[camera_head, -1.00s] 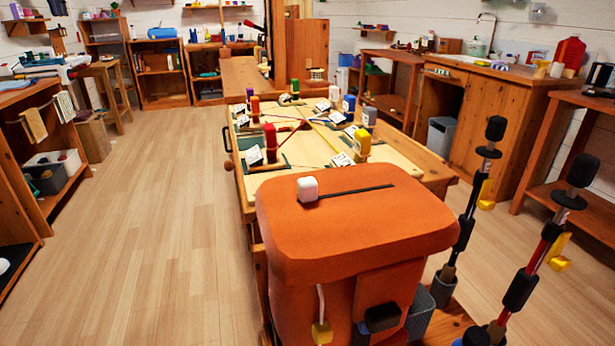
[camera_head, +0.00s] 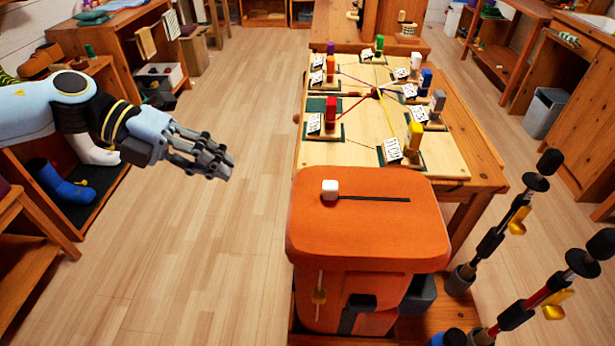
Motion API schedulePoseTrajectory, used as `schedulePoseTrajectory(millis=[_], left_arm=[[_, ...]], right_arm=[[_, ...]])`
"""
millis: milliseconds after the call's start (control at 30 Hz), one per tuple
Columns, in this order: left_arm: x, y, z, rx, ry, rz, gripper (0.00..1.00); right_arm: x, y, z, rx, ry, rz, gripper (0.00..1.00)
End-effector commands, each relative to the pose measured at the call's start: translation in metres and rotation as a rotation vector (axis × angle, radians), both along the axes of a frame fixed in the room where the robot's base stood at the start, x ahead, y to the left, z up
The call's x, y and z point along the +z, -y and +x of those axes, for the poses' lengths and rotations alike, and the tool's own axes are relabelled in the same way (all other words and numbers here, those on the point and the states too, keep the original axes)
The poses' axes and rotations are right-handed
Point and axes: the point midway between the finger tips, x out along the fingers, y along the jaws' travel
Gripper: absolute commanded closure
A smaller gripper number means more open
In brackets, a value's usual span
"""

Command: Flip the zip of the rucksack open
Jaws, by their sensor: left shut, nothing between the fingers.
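The orange rucksack (camera_head: 366,235) stands upright in front of the wooden workbench, its flat top facing up. A dark zip line (camera_head: 375,199) runs across the top. A white zip pull block (camera_head: 330,190) sits at the left end of that line. My left gripper (camera_head: 228,168) reaches in from the left at about the height of the rucksack's top, to the left of it and apart from it. Its fingers are shut and empty. My right gripper is not in view.
The workbench (camera_head: 455,163) behind the rucksack bears several coloured blocks, labels and strings. Trekking poles (camera_head: 505,225) stand to the right of the rucksack. Shelves with boots (camera_head: 62,188) line the left side. The wooden floor (camera_head: 230,265) left of the rucksack is clear.

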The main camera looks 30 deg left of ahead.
Motion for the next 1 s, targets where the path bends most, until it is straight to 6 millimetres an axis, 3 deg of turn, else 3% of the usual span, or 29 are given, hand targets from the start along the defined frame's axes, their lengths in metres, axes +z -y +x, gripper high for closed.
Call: schedulePoseTrajectory(millis=[100, 433, 867, 1000], left_arm=[[-0.001, 0.0, 0.0, 0.001, 0.001, -0.002, 1.0], [-0.008, 0.012, 0.007, 0.005, 0.003, -0.008, 1.0], [-0.049, 0.08, 0.039, 0.006, 0.002, -0.009, 1.0], [-0.048, 0.099, 0.049, 0.004, 0.002, -0.008, 1.0]], right_arm=[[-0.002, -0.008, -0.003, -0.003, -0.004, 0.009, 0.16], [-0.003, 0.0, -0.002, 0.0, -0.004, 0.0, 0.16], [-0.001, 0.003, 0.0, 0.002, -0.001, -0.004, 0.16], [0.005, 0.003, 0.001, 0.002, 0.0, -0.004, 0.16]])
